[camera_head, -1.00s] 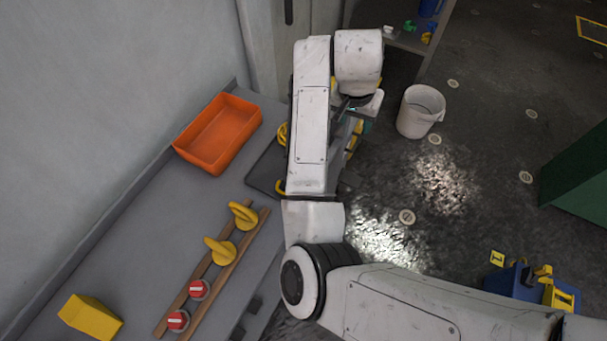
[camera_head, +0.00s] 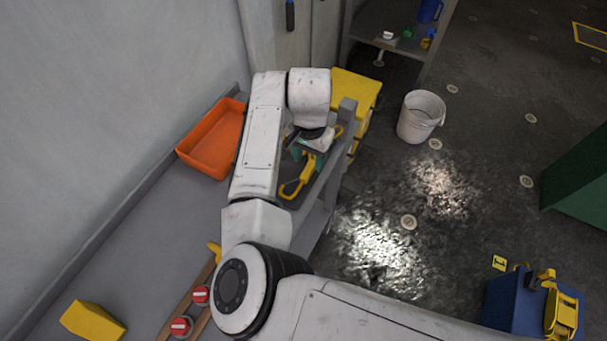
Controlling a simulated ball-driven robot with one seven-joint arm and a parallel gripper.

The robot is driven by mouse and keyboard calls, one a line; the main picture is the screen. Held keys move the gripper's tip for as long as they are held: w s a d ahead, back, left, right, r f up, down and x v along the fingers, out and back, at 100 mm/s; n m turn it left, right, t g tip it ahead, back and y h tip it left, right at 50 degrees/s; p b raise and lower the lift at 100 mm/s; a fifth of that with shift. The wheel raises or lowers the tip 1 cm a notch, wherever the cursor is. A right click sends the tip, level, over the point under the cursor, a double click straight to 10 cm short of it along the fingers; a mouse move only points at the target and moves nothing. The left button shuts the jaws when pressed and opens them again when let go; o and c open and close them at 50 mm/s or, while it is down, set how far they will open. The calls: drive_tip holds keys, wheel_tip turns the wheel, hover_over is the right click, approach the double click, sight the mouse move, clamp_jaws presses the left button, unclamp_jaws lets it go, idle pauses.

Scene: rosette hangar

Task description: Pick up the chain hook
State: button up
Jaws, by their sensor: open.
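A yellow hook-shaped piece (camera_head: 297,186), which looks like the chain hook, lies on a dark mat or tray on the grey bench, just below my gripper in the picture. My gripper (camera_head: 311,148) is open above the bench's right part, at the upper end of the yellow piece. My wrist hides much of that area, so I cannot tell whether the fingers touch it. A green thing (camera_head: 295,151) shows beside the fingers, and a bit of yellow shows to their right.
An orange tray (camera_head: 212,140) stands on the bench to the left. A yellow block (camera_head: 93,320) and red-and-white knobs (camera_head: 181,327) are at the near end. A yellow box (camera_head: 356,90) stands beyond the bench. A white bucket (camera_head: 420,117) is on the floor at right.

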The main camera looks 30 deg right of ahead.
sight(309, 168)
drive_tip(key=shift+f+p, duration=0.3)
drive_tip(key=shift+f, duration=1.9)
clamp_jaws()
